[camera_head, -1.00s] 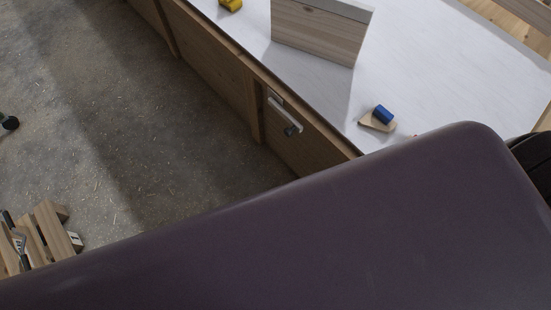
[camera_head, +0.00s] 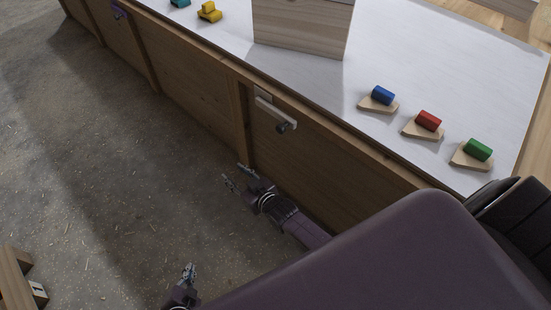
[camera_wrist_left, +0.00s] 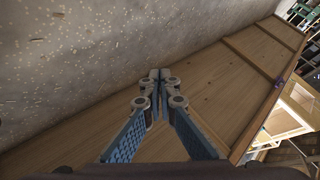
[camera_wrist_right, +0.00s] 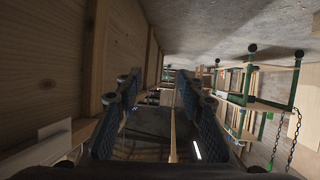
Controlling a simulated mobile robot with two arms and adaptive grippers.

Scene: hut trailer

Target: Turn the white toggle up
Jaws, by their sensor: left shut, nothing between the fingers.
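The white toggle (camera_head: 274,111) is a pale bar with a dark knob at its lower right end, on the wooden side of the bench. It slopes down to the right from a small plate. My right gripper (camera_head: 237,178) is open and empty, below and left of the toggle in the head view, apart from it. Its spread fingers show in the right wrist view (camera_wrist_right: 160,95). My left gripper (camera_head: 189,270) is shut and empty, lower and further left over the floor. Its fingertips meet in the left wrist view (camera_wrist_left: 159,75). I cannot make out the white toggle surely in either wrist view.
The bench's white top (camera_head: 440,60) holds a wooden box (camera_head: 300,28) and blue (camera_head: 382,95), red (camera_head: 428,121), green (camera_head: 478,150) and yellow (camera_head: 208,13) pieces. A purple toggle (camera_head: 118,12) is further along the side. A wooden post (camera_head: 239,120) stands left of the white toggle.

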